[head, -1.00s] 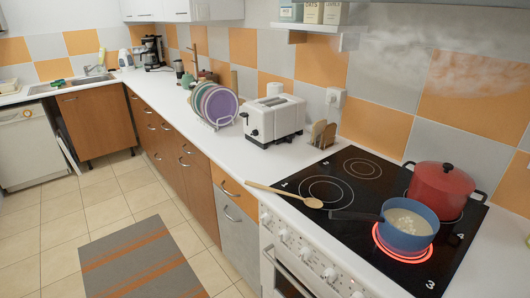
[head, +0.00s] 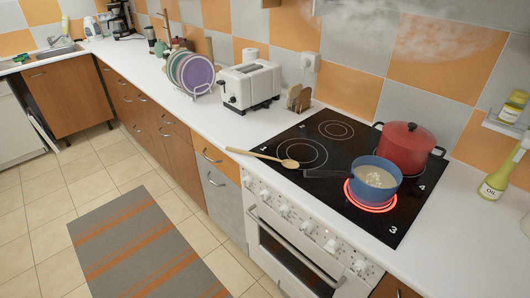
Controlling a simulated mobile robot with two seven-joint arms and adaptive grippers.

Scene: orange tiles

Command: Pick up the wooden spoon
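The wooden spoon (head: 262,156) lies across the left front of the cooktop. Its bowl end rests on the black glass by the front left ring, and its handle reaches left over the white counter. The handle of the blue pot points toward the spoon's bowl. Neither of my grippers is in the head view.
A blue pot (head: 375,182) with pale contents sits on a glowing red burner (head: 371,207). A red lidded pot (head: 408,149) stands behind it. A white toaster (head: 249,87), a plate rack (head: 193,76) and an oil bottle (head: 502,177) stand along the counter. The tiled floor in front is open, with a striped rug (head: 140,246).

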